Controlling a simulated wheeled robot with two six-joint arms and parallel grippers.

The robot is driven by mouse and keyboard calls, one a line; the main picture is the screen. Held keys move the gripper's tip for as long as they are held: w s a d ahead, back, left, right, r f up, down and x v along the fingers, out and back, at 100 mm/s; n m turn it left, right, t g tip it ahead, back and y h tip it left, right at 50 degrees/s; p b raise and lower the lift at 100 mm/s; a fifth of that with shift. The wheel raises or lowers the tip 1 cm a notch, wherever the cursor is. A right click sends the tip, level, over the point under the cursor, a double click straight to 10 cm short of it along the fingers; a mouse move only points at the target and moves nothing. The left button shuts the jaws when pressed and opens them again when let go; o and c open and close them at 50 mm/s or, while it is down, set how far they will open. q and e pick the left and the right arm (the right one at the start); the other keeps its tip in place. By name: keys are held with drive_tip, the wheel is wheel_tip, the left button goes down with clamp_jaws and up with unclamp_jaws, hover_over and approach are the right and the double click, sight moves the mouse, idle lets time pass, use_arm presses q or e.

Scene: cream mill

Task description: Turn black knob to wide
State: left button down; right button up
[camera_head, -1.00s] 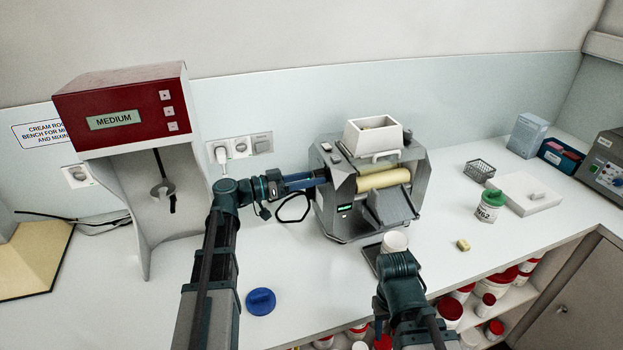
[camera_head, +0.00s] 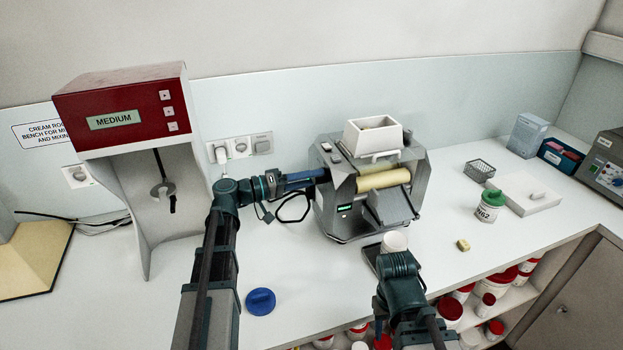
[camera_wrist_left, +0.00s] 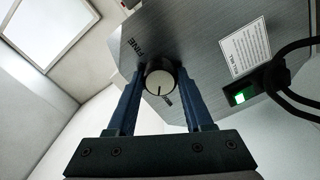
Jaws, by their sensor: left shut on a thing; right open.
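The knob (camera_wrist_left: 160,80) on the mill's side panel shows in the left wrist view with a pale round face, a dark rim and a dark pointer line towards the bottom of the picture. The word FINE is printed beside it. My left gripper (camera_wrist_left: 158,88) is shut on the knob, one blue finger on each side. In the head view my left gripper (camera_head: 321,175) reaches the left side of the grey mill (camera_head: 340,215), and the knob is hidden there. My right gripper (camera_head: 380,329) hangs low at the bottom, open, only partly seen.
A red-topped machine (camera_head: 125,105) displaying MEDIUM stands at the left. A white cup (camera_head: 394,242) stands before the mill near my right arm. A blue lid (camera_head: 260,301) lies on the bench.

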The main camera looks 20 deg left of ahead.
use_arm(q)
drive_tip(key=shift+n, duration=0.9)
drive_tip(key=shift+c, duration=1.5)
unclamp_jaws()
drive_tip(key=v, duration=0.7)
drive_tip(key=shift+s+a, duration=0.15)
drive_tip(key=shift+a, duration=0.05)
drive_tip(key=shift+s+f, duration=0.1)
